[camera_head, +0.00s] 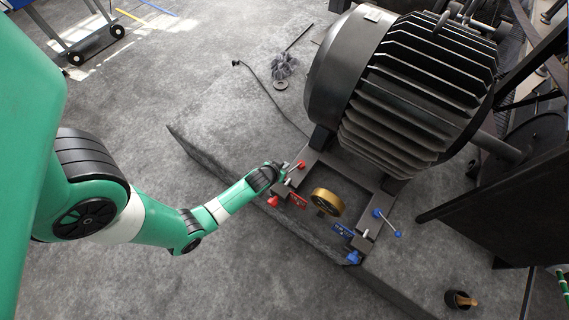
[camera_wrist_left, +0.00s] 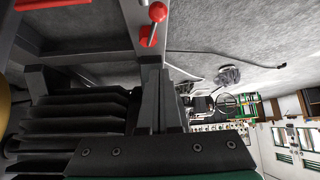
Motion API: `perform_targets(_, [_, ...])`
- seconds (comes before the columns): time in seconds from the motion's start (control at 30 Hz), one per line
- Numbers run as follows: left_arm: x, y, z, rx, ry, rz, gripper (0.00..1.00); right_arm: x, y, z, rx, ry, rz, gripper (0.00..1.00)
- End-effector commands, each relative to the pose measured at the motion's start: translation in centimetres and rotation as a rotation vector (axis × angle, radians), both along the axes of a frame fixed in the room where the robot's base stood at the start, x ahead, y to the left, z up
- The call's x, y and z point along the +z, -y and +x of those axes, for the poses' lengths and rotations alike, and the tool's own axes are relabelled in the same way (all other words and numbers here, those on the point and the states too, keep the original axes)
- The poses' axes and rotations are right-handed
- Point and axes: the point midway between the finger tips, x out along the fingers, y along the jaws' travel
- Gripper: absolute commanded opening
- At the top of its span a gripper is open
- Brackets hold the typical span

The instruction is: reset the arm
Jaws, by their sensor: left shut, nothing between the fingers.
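My left arm reaches in from the left in the head view, and its gripper (camera_head: 288,174) is at the left edge of the dark motor frame. In the left wrist view the gripper's two dark fingers (camera_wrist_left: 160,85) lie together, shut with nothing between them. A lever with a red ball knob (camera_wrist_left: 157,12) is just beyond the fingertips. The red knob (camera_head: 302,164) also shows beside the gripper in the head view. I cannot tell whether the fingers touch the lever. My right gripper is not in view.
A large black finned motor (camera_head: 405,90) stands on the grey plinth (camera_head: 225,115). A brass-coloured wheel (camera_head: 327,202), red and blue parts, and a blue-ended lever (camera_head: 387,222) sit near the frame. A cup (camera_head: 460,299) is at lower right. Open floor lies left of the plinth.

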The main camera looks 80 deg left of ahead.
Motion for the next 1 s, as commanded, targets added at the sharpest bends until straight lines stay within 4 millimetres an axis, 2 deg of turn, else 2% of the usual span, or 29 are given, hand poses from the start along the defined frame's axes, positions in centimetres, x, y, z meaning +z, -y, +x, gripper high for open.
perform_targets(0.37, [0.1, 0.1, 0.1, -0.004, 0.001, -0.001, 0.00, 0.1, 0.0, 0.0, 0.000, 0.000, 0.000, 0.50])
perform_targets(0.47, [1.5, 0.6, 1.6, -0.035, 0.017, 0.009, 0.00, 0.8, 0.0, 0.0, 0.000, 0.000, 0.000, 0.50])
perform_targets(0.53, [3.7, 0.8, 4.3, -0.070, 0.052, 0.028, 0.00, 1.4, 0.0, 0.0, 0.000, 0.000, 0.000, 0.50])
perform_targets(0.57, [5.0, 0.9, 5.7, -0.088, 0.073, 0.039, 0.00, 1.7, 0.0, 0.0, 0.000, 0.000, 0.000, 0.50])
perform_targets(0.67, [11.0, 1.3, 11.3, -0.147, 0.181, 0.088, 0.00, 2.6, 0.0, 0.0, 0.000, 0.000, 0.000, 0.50])
perform_targets(0.7, [13.8, 1.6, 13.5, -0.169, 0.232, 0.107, 0.00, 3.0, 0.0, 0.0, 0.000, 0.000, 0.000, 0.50])
perform_targets(0.77, [18.2, 2.4, 16.6, -0.202, 0.313, 0.131, 0.00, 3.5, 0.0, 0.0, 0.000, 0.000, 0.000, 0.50])
perform_targets(0.8, [21.2, 3.0, 18.5, -0.223, 0.367, 0.147, 0.00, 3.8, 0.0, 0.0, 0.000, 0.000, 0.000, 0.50])
perform_targets(0.87, [25.9, 4.1, 21.0, -0.255, 0.449, 0.168, 0.00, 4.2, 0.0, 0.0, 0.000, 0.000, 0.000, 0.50])
perform_targets(0.9, [29.0, 5.0, 22.4, -0.276, 0.503, 0.182, 0.00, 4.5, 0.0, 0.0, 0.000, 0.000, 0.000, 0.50])
perform_targets(0.97, [34.0, 6.4, 24.3, -0.308, 0.588, 0.201, 0.00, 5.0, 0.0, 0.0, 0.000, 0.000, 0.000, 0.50])
perform_targets(1.0, [37.3, 7.4, 25.2, -0.329, 0.643, 0.214, 0.00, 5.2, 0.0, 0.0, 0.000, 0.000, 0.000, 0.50])
